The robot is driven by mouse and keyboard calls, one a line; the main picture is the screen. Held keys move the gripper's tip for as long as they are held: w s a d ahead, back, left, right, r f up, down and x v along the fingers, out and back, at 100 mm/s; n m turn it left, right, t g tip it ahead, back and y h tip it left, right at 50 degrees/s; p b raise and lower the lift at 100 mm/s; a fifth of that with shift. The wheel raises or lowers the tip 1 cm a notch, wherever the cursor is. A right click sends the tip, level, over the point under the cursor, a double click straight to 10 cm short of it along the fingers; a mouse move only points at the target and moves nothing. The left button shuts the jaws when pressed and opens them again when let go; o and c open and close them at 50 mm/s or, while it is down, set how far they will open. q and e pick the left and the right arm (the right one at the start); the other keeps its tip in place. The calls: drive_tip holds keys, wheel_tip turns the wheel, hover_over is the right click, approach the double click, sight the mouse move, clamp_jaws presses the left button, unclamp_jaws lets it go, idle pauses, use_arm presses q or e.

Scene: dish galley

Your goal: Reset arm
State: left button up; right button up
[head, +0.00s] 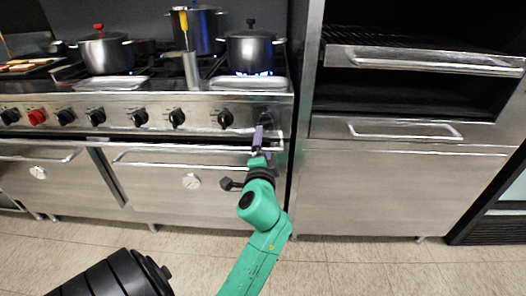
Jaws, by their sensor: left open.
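My left arm, green with dark joints, reaches up from the bottom middle of the head view. Its left gripper (262,138), with purple fingers, is in front of the right end of the stove's (160,188) control panel. The gripper is open, and I see nothing held in it. It overlaps the right end of the oven door handle in the picture; I cannot tell whether it touches the handle or a knob. Just left of it is a black knob (225,118). My right gripper is not in view.
On the stovetop stand a pot with a red lid knob (104,52), a tall blue-grey pot (197,32) and a lidded pot (250,52) over blue flames. A red knob (37,117) is at left. A steel cabinet (400,188) stands right. Tiled floor (360,270) is clear in front.

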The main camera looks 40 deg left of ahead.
use_arm(q)
drive_tip(key=v, duration=0.2)
drive_tip(key=shift+s+d, duration=0.25)
drive_tip(key=shift+s, duration=0.05)
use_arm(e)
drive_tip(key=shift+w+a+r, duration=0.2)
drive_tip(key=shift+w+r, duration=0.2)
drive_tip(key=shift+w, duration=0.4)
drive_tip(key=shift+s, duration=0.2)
